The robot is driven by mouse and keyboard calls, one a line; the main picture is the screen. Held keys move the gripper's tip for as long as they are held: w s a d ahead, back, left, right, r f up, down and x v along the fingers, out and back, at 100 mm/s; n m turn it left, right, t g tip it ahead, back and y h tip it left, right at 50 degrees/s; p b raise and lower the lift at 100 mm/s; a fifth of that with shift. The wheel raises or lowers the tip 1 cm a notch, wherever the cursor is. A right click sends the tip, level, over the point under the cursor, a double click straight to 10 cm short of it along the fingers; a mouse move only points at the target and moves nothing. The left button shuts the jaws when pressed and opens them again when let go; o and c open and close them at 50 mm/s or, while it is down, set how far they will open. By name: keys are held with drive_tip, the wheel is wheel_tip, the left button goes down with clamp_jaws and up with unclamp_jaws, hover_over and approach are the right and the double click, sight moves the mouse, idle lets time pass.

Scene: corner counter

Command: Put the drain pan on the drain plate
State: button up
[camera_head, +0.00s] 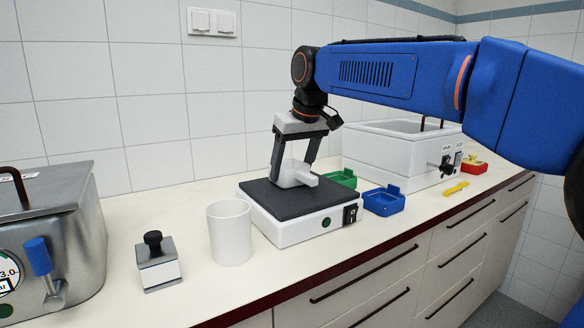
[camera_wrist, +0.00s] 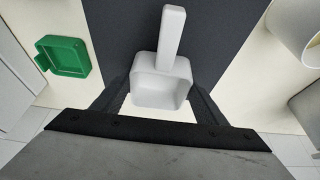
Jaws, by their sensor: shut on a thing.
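The drain pan is a small white square pan with a straight handle (camera_head: 296,174); it also shows in the wrist view (camera_wrist: 160,92). My gripper (camera_head: 291,170) points down and is shut on the pan, with one dark finger on each side of its bowl. The drain plate appears to be the white box with a flat dark top (camera_head: 262,196), a black switch and a green light on its front. The pan is over the dark top, towards its back half. I cannot tell whether it touches the top. The dark top also shows behind the pan in the wrist view (camera_wrist: 115,40).
A white cup (camera_head: 229,232) stands left of the plate, near a metal block with a black knob (camera_head: 158,265). A steel vessel (camera_head: 60,240) is far left. Green (camera_head: 342,179) and blue (camera_head: 384,201) trays sit right of the plate. A white bath (camera_head: 400,155) stands behind them.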

sight(303, 172)
drive_tip(key=o, duration=1.2)
drive_tip(key=shift+f, duration=0.1)
drive_tip(key=shift+c, duration=0.2)
drive_tip(key=v, duration=1.2)
